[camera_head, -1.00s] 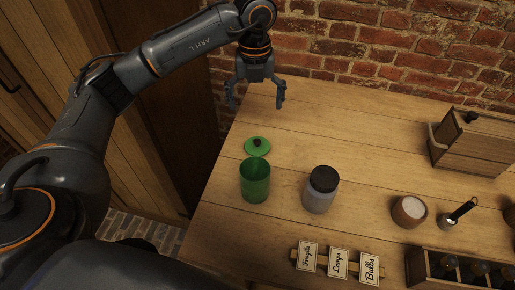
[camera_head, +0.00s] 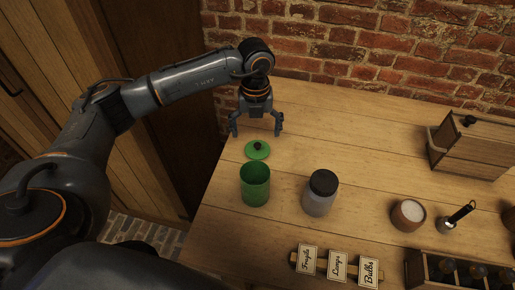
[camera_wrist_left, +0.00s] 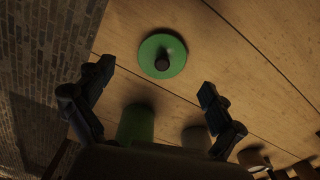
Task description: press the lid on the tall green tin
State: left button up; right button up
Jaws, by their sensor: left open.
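The tall green tin (camera_head: 255,184) stands upright and open-topped on the table near its left edge. Its green lid (camera_head: 257,149) with a dark knob lies flat on the table just behind it, apart from the tin. My left gripper (camera_head: 256,132) is open and empty, pointing down above and slightly behind the lid. In the left wrist view the lid (camera_wrist_left: 162,56) lies ahead, between and beyond the open fingers (camera_wrist_left: 152,84). The tin (camera_wrist_left: 136,124) shows partly there, its lower part hidden by my gripper. My right gripper is not in view.
A grey jar with a black lid (camera_head: 320,193) stands right of the tin. A white-filled wooden bowl (camera_head: 408,215), a scoop-like tool (camera_head: 458,215), label cards (camera_head: 337,265), a bottle crate (camera_head: 421,268) and a wooden box (camera_head: 472,147) stand further right or in front. The back table middle is clear.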

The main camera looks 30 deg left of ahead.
aim_at(257, 143)
pick_arm(q)
jog(key=shift+w+d+f+p, duration=0.1)
jog(key=shift+f+p, duration=0.2)
jog(key=shift+f, duration=1)
jog(key=shift+d+f+p, duration=0.1)
jog(key=shift+f+p, duration=0.15)
jog(key=shift+f, duration=1.05)
jog(key=c, duration=0.9)
